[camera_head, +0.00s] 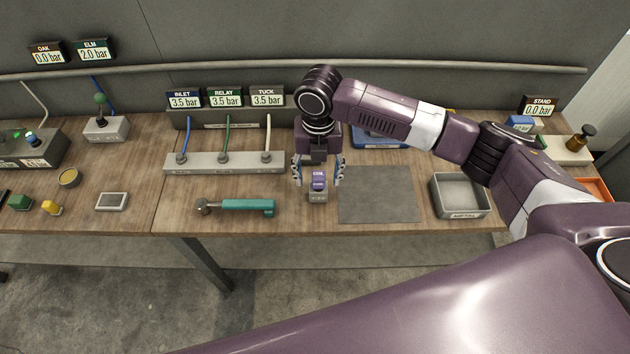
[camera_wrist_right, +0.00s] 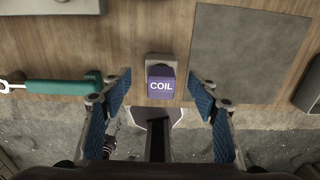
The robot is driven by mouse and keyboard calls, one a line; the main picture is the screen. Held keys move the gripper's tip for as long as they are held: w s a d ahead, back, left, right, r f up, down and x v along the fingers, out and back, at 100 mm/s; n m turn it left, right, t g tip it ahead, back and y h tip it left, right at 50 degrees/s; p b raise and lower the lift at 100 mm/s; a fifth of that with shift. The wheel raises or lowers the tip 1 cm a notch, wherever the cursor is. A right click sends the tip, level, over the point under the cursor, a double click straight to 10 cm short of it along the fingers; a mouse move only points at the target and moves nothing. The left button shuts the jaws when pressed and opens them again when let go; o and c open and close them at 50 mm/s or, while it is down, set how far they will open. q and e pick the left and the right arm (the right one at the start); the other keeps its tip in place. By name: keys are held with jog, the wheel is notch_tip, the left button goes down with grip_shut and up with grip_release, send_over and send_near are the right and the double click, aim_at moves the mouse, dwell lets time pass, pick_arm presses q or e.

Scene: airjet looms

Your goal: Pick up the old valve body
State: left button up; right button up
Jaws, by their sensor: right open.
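A small grey block (camera_head: 318,197) with a purple part labelled COIL (camera_head: 319,180) on it stands on the wooden bench; I take the grey block to be the valve body. In the right wrist view the purple coil (camera_wrist_right: 161,85) covers much of the grey block (camera_wrist_right: 161,60). My right gripper (camera_head: 317,175) is open and points down over it. Its blue-padded fingers (camera_wrist_right: 159,92) show to the left and right of the coil, with visible gaps. I cannot tell the exact height of the fingertips. My left gripper is not in view.
A teal-handled tool (camera_head: 240,206) lies to the left, and a grey mat (camera_head: 377,194) lies to the right. A grey tray (camera_head: 460,214) is beyond the mat. A grey manifold strip (camera_head: 222,169) with hoses runs behind. The bench's front edge is close.

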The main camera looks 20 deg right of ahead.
aim_at(318, 190)
jog(key=f, duration=0.1)
jog(key=f+p, duration=0.1)
jog(key=f, duration=0.1)
jog(key=shift+s+f+p, duration=0.25)
jog(key=shift+f+p, duration=0.1)
jog(key=shift+f, duration=0.05)
notch_tip(318, 190, down, 2)
jog(key=shift+w+f, duration=0.1)
jog(key=shift+w, duration=0.05)
jog(key=shift+f, duration=0.15)
jog(key=c, duration=1.2)
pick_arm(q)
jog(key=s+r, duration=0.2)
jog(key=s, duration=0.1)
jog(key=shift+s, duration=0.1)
pick_arm(e)
jog(key=shift+c, duration=0.8)
